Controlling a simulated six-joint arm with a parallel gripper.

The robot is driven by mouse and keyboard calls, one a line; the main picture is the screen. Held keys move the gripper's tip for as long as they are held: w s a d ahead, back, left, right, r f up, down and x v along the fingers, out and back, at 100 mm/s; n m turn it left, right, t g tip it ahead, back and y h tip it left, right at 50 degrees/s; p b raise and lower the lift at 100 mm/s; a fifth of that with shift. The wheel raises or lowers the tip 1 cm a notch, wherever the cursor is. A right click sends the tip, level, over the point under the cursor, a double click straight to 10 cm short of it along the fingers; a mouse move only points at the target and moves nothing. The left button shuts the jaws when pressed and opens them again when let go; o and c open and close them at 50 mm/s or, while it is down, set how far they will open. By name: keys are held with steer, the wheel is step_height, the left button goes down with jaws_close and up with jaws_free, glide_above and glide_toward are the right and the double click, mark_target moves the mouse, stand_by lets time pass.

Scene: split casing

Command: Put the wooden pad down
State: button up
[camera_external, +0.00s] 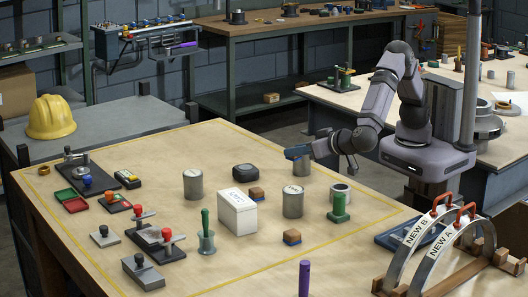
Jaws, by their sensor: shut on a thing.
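My gripper (318,149) is above the right part of the bench, pointing left, with its fingers too small to make out clearly. A small dark blue piece (297,153) shows at its tip, in front of a grey canister. Its blue resembles the bases of the wooden blocks, so I take it as the wooden pad, held above the bench; its wooden part is not clear. One small wooden block with a dark base (257,194) sits beside the white box. Another wooden block (292,237) sits nearer the front.
Clamps (165,240) and small trays fill the left. Two labelled arches (440,245) stand at the right. The front middle has bare bench.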

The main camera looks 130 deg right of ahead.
steer(key=d+r+m+g+p, duration=0.1)
steer(key=d+r+p, duration=0.1)
steer(key=d, duration=0.3)
step_height(320, 180, up, 7)
steer(key=n+t+y, duration=0.8)
steer(key=n+t, duration=0.4)
steer(key=n, duration=0.1)
glide_above(243, 197)
steer(key=shift+d+f+b, duration=0.2)
steer(key=shift+f+b, duration=0.7)
steer(key=shift+f, duration=4.25)
steer(key=shift+s+f, duration=0.1)
steer(key=shift+f, duration=0.05)
steer(key=o, duration=1)
